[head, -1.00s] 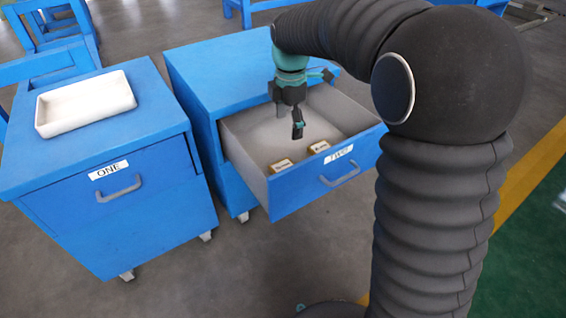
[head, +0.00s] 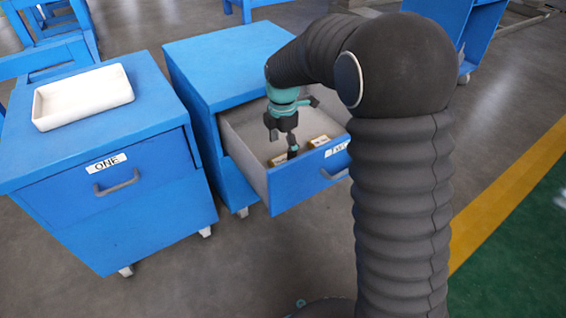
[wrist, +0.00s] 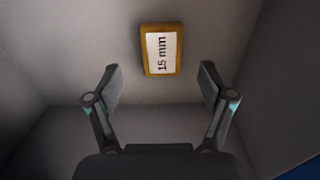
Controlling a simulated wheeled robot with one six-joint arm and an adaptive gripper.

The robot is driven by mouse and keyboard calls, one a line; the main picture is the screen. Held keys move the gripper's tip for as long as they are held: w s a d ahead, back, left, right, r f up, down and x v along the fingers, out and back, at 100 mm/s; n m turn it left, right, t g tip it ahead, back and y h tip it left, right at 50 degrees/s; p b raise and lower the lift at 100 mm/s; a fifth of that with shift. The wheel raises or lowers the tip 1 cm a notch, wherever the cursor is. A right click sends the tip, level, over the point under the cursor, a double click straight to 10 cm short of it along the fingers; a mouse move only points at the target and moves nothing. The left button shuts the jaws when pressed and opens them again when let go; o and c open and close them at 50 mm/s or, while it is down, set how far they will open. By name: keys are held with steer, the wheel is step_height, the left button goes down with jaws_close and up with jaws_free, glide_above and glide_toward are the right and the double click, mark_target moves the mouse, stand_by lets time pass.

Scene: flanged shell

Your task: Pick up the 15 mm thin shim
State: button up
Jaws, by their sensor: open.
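The 15 mm shim is a thin tan block with a white label reading "15 mm" (wrist: 160,50). It lies on the floor of the open drawer, just beyond my fingertips in the wrist view. In the head view two small labelled blocks lie in the drawer, a left one (head: 277,161) and a right one (head: 319,142); their labels are too small to read there. My gripper (head: 293,150) is inside the drawer by the left block and partly covers it. In the wrist view my gripper (wrist: 160,85) is open, with nothing between its fingers.
The open drawer (head: 250,155) of the right blue cabinet has grey walls close around my gripper. The left blue cabinet, labelled ONE (head: 106,163), is shut and carries an empty white tray (head: 84,97).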

mark_target(282, 160)
step_height(282, 160, down, 4)
steer(key=shift+s+f, duration=0.15)
steer(key=shift+f, duration=0.1)
steer(key=c, duration=1.3)
steer(key=shift+r, duration=0.2)
